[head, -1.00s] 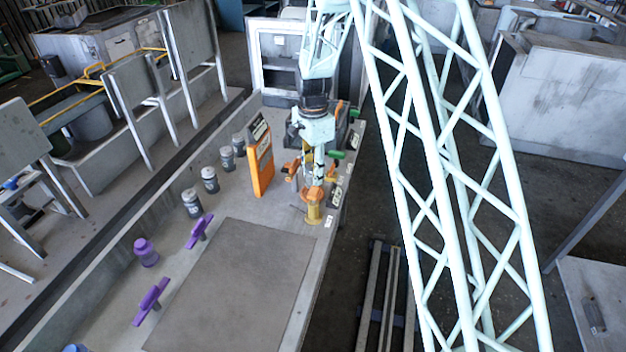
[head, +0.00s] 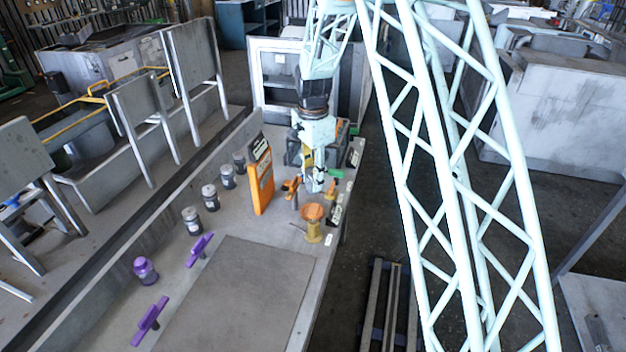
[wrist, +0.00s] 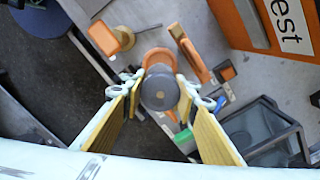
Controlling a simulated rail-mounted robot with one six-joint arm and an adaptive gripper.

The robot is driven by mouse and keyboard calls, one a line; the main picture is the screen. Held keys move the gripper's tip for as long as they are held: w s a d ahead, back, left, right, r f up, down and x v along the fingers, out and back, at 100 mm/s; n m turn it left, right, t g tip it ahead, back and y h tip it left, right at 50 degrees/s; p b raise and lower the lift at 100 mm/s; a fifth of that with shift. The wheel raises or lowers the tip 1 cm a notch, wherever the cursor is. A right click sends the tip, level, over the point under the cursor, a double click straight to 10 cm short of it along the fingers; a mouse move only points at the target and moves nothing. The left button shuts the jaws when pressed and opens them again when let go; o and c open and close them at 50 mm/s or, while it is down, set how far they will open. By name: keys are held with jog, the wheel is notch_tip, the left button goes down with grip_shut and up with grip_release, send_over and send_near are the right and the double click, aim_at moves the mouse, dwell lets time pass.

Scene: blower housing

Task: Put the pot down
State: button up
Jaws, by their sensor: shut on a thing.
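The pot looks like a dark grey round piece (wrist: 159,90) with a small centre knob, seen end-on in the wrist view. It sits between the two yellow-padded fingers of my gripper (wrist: 158,94), which are shut on it. In the head view my gripper (head: 316,185) points down over the far end of the bench, and the pot is hidden or too small to make out there. An orange shape shows just behind the pot in the wrist view. I cannot tell whether the pot touches the bench.
A yellow stand with an orange top (head: 312,224) is close by, nearer the camera. An orange panel (head: 261,183) stands to the left, with several grey jars (head: 192,220) beyond it. A green-handled tool (head: 334,172) lies right. A flat grey mat (head: 235,300) is clear.

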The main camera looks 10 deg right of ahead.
jog(key=shift+r, duration=0.15)
jog(key=shift+r+n, duration=1.1)
jog(key=shift+r, duration=0.1)
jog(key=r+n, duration=0.3)
jog(key=r, duration=0.1)
jog(key=r+n, duration=0.4)
jog(key=shift+s+a+r, duration=0.1)
jog(key=shift+s+a, duration=0.05)
jog(key=shift+s, duration=0.05)
jog(key=shift+s+r+n, duration=0.15)
jog(key=shift+r+n, duration=0.85)
jog(key=shift+n, duration=0.1)
